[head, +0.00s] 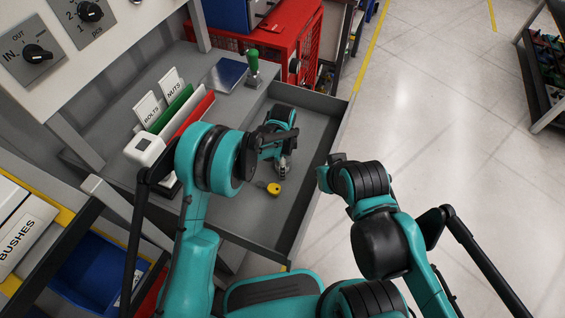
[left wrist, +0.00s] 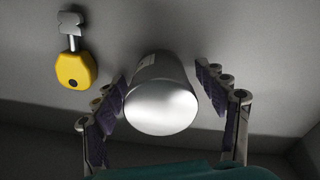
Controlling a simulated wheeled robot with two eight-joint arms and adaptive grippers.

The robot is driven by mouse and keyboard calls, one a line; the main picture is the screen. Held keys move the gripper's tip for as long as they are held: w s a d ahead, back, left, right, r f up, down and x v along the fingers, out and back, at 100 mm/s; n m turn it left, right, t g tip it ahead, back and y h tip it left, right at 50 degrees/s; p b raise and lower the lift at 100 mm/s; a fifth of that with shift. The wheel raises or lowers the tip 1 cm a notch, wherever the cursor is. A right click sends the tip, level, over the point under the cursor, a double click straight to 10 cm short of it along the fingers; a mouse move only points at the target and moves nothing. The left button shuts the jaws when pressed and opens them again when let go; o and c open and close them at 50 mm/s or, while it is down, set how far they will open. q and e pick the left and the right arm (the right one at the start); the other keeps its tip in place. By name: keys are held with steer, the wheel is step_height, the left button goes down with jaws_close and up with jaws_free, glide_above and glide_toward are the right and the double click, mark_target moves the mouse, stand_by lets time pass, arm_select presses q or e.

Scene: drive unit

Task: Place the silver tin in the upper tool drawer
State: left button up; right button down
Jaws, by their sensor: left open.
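The silver tin (left wrist: 160,98) is a shiny cylinder between the two fingers of my left gripper (left wrist: 168,112) in the left wrist view. The fingers are spread, with the tin close to them on both sides. The tin's far end is near the grey drawer floor; I cannot tell whether it touches. In the head view my left gripper (head: 283,160) is low inside the open upper drawer (head: 318,135), and it largely hides the tin.
A yellow-headed key (left wrist: 75,68) lies on the drawer floor beside the tin; it also shows in the head view (head: 273,188). A green-handled tool (head: 253,65) and a blue book (head: 228,74) are on the worktop behind. Bolts and nuts folders (head: 172,108) stand at left.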

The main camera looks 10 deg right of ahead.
arm_select(q)
steer(key=shift+r, duration=0.2)
step_height(320, 180, up, 12)
steer(key=p, duration=0.4)
steer(key=shift+s+f, duration=0.1)
